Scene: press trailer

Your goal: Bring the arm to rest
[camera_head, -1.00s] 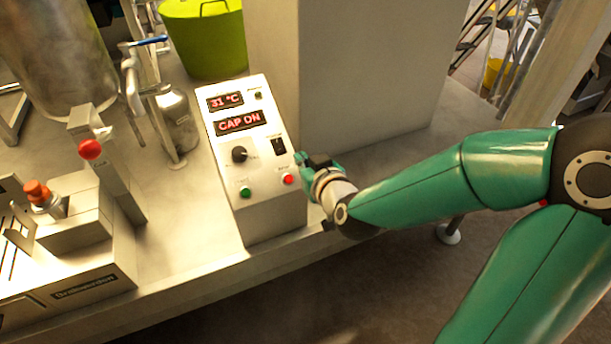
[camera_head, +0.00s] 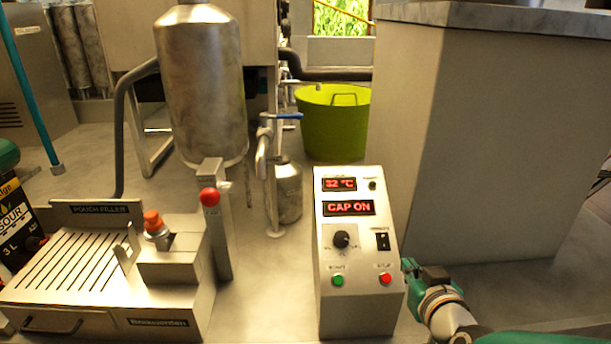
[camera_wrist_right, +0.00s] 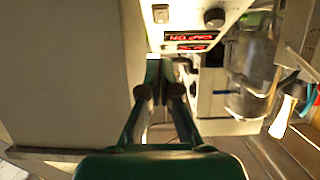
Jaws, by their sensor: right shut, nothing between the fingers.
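My right arm comes in from the lower right in the head view. Its gripper (camera_head: 412,268) is shut and empty, at the right side of the white control box (camera_head: 357,310), near the red button. I cannot tell whether it touches the box. In the right wrist view the closed fingers (camera_wrist_right: 166,75) point towards the control box, which appears upside down with its red displays (camera_wrist_right: 190,42). My left gripper is not in view.
A pouch filler (camera_head: 160,290) stands left of the control box. A steel tank (camera_head: 200,90), a small steel canister (camera_head: 288,190) and a lime-green bucket (camera_head: 335,130) are behind. A large pale block (camera_head: 480,140) stands behind the right gripper.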

